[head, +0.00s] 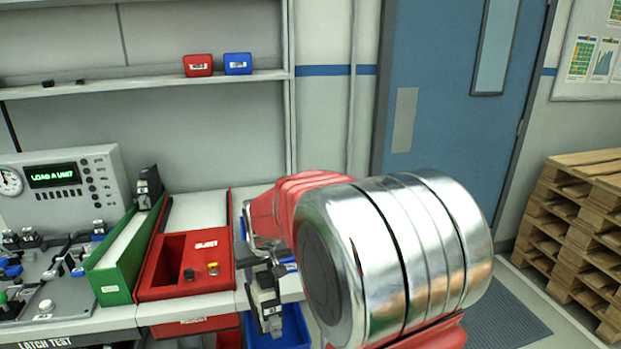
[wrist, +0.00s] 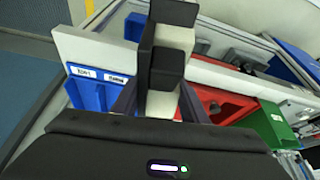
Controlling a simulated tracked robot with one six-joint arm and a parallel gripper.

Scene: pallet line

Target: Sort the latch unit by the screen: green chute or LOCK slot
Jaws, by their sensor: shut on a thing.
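My gripper (head: 262,250) is shut on a black and white latch unit (head: 266,301), holding it upright in front of the bench's right part. In the wrist view the unit (wrist: 172,55) stands between the fingers, partly hiding what lies behind it. The screen (head: 53,175) on the grey tester reads "LOAD A UNIT" in green. The green chute (head: 113,283) slopes beside the tester; another black and white unit (head: 148,186) sits at its upper end. A red box (head: 147,281) with an opening stands right of the chute. I cannot make out a LOCK slot label.
A blue bin (head: 287,339) is below and behind the held unit. The test fixture (head: 60,270) fills the bench's left side. Small red (head: 198,65) and blue (head: 237,63) boxes sit on the shelf. Wooden pallets (head: 580,215) are stacked at right.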

